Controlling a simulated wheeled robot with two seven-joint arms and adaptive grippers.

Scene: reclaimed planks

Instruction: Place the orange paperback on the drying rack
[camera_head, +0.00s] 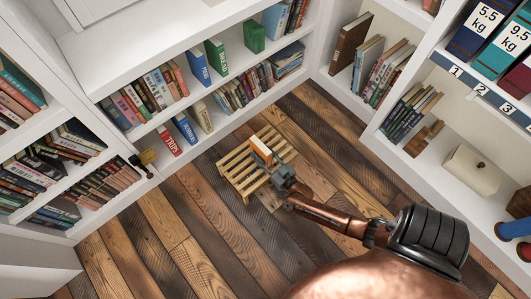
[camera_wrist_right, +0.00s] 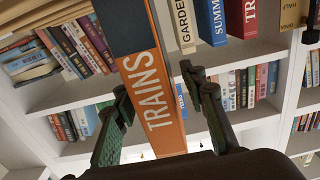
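The orange paperback (camera_head: 262,151), with "TRAINS" on its spine, is upright on or just above the slatted wooden rack (camera_head: 236,170) in the head view. Its contact with the slats is too small to tell. In the right wrist view the orange spine (camera_wrist_right: 155,85) fills the middle, below a dark band. My right gripper (camera_head: 281,173) is beside the book on its near side. Its two fingers (camera_wrist_right: 157,88) stand apart on either side of the spine, with visible gaps, so it looks open. My left gripper is not in view.
White bookshelves (camera_head: 130,60) filled with books stand behind and to the left. More shelves with binders (camera_head: 480,30) and a cream box (camera_head: 472,170) stand on the right. The plank floor (camera_head: 165,225) around the rack is clear.

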